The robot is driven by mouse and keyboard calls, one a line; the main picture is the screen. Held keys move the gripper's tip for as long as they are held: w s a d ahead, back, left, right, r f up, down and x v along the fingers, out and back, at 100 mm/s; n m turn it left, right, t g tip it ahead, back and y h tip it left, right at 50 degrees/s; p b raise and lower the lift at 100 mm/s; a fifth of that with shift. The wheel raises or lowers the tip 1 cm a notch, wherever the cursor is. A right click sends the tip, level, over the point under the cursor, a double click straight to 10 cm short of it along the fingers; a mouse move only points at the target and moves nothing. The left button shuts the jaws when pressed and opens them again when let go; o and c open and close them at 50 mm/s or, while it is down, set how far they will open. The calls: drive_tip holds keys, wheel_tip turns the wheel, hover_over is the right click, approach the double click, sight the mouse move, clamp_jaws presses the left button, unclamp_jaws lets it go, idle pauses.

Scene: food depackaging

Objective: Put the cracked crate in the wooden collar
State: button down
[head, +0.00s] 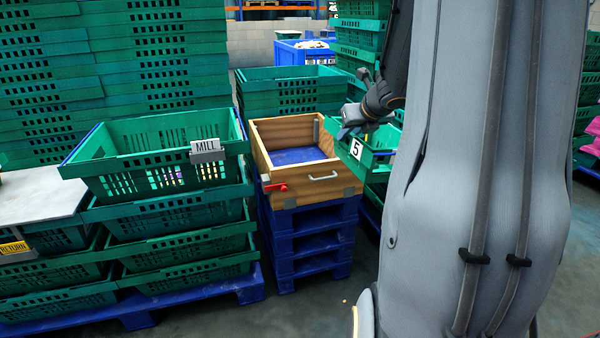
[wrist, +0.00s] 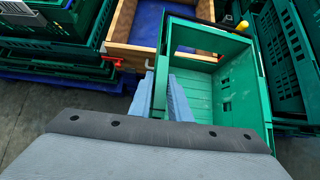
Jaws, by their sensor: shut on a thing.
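A green crate (head: 378,158) with a white "5" label hangs just right of the wooden collar, its left end at the collar's right wall; I cannot make out a crack. My gripper (head: 348,130) is shut on this crate's near left rim. In the wrist view, the blue fingers (wrist: 162,88) grip the left wall of the empty crate (wrist: 200,88). The wooden collar (head: 312,192) sits on a stack of blue pallets, with a bare blue floor inside. It also shows in the wrist view (wrist: 125,52), left of the crate. My arm hides the crate's right part.
A crate marked MILL (head: 165,180) tops green stacks left of the collar. More green crates (head: 290,88) stand behind it. A blue bin (head: 300,52) is further back. The collar has a red latch (head: 276,188) and a metal handle (head: 322,177) at its front.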

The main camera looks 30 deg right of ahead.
drive_tip(key=shift+s+d+h, duration=0.2)
drive_tip(key=shift+d+h, duration=0.1)
drive_tip(key=shift+d, duration=0.95)
